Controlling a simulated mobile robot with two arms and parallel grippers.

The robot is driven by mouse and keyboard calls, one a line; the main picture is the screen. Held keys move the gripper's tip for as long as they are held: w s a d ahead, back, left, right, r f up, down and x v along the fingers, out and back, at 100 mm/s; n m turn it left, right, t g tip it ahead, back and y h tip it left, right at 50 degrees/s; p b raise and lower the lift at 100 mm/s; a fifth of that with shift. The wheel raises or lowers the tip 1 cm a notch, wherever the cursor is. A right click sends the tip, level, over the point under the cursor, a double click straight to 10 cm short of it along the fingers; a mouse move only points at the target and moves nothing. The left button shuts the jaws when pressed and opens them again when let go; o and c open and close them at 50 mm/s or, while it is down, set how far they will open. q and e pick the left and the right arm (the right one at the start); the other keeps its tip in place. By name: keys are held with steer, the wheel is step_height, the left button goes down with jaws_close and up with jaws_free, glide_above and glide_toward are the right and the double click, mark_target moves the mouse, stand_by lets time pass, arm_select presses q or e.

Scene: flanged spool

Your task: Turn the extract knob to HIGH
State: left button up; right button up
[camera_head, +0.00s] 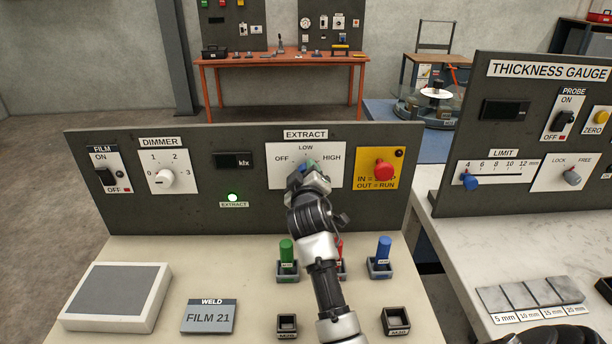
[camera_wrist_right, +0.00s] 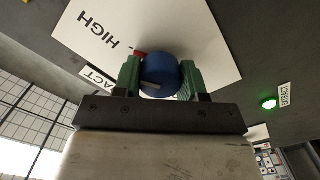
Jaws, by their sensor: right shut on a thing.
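The extract panel (camera_head: 276,176) is white, with OFF at left, LOW at top and HIGH at right. Its knob is mostly hidden by my gripper in the head view. In the right wrist view the blue knob (camera_wrist_right: 166,74) sits between the green fingertips. My right gripper (camera_head: 308,166) is shut on the knob, and the HIGH label shows clear of the fingers in the wrist view. A small red patch shows beside the knob there; I cannot tell for sure which mark the knob points to. My left gripper is not in view.
A green lamp (camera_head: 233,197) labelled EXTRACT is lit, left of the panel. A red button (camera_head: 383,169) on a yellow plate stands close at right. Green (camera_head: 287,252) and blue (camera_head: 384,248) pegs stand in holders below, near my right arm. The dimmer knob (camera_head: 164,179) is further left.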

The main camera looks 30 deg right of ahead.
steer(key=shift+m, duration=0.6)
steer(key=o, duration=0.9)
steer(key=shift+o, duration=0.2)
